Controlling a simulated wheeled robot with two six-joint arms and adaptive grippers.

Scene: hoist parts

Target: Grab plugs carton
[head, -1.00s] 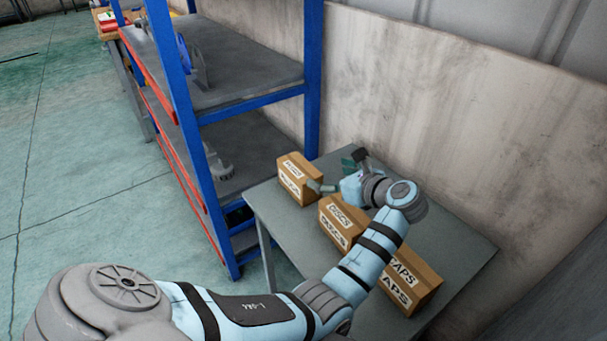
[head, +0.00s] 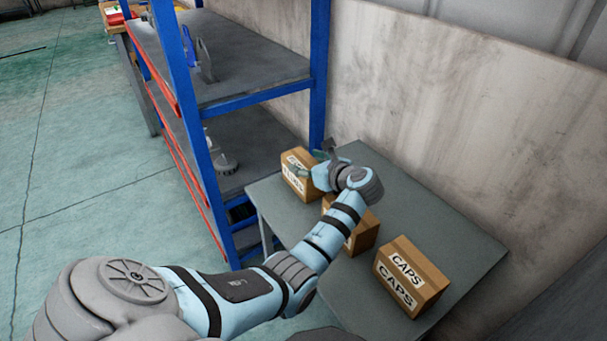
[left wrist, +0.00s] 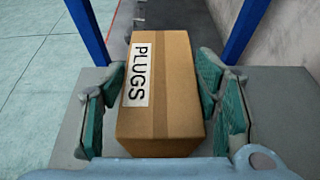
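The plugs carton (head: 296,184) stands at the far left end of the grey table. In the left wrist view the brown carton (left wrist: 178,98) shows its white PLUGS label and lies between the two green-padded fingers. My left gripper (head: 312,168) is at the carton, with one finger on each side. It also shows in the left wrist view (left wrist: 163,108), open, with a gap at the left finger; whether the right finger touches the carton I cannot tell. My right gripper is not in view.
A CAPS carton (head: 411,277) stands nearest on the table (head: 450,235). Another carton (head: 362,236) sits in the middle, partly hidden by my left arm. A blue shelf rack (head: 318,95) stands close beyond the plugs carton, and a wall runs along the right.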

